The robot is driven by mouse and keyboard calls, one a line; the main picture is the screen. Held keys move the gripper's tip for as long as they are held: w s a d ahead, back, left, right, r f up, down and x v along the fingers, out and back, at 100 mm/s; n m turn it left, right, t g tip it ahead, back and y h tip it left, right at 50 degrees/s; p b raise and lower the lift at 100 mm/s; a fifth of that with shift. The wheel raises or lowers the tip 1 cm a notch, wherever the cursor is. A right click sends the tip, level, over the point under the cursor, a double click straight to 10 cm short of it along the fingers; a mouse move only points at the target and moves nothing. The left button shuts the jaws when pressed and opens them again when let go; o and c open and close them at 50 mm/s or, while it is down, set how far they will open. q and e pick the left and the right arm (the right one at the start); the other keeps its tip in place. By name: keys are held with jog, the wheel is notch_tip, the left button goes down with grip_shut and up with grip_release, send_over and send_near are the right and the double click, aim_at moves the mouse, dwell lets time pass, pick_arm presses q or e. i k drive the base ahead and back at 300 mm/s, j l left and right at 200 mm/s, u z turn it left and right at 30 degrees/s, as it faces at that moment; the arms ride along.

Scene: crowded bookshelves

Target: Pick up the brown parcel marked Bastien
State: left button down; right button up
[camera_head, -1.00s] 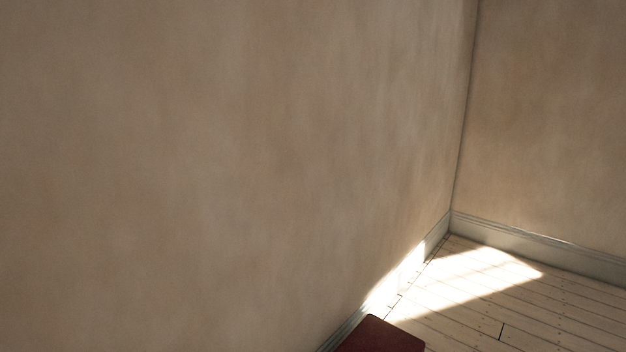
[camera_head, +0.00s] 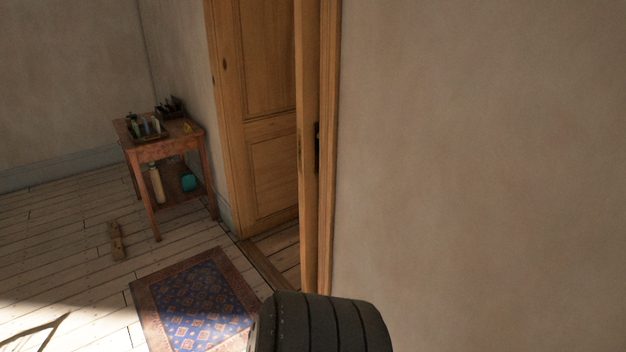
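I see no brown parcel and no writing that reads Bastien in the head view. Neither of my grippers is in view. A dark ribbed rounded shape at the bottom centre looks like part of my own arm; it covers the right edge of the rug.
A small wooden table (camera_head: 146,151) with trays, bottles and other small items stands by the far wall. A wooden door (camera_head: 270,110) is right of it. A patterned rug (camera_head: 200,300) and a small wooden piece (camera_head: 116,241) lie on the plank floor (camera_head: 60,230). A bare wall fills the right.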

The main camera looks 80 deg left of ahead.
aim_at(116, 248)
jog(key=j+u, duration=0.1)
jog(key=u, duration=0.4)
jog(key=j+u, duration=0.1)
jog(key=u, duration=0.35)
jog(key=j+u, duration=0.15)
jog(key=u, duration=0.35)
jog(key=j+u, duration=0.15)
jog(key=u, duration=0.3)
jog(key=j+u, duration=0.15)
jog(key=u, duration=0.35)
jog(key=i+j+u, duration=0.25)
jog(key=j+u, duration=0.15)
jog(key=i+j+u, duration=0.6)
jog(key=u, duration=0.25)
jog(key=i+j+u, duration=0.2)
jog(key=i+u, duration=0.2)
jog(key=i+j, duration=0.1)
jog(key=i, duration=0.9)
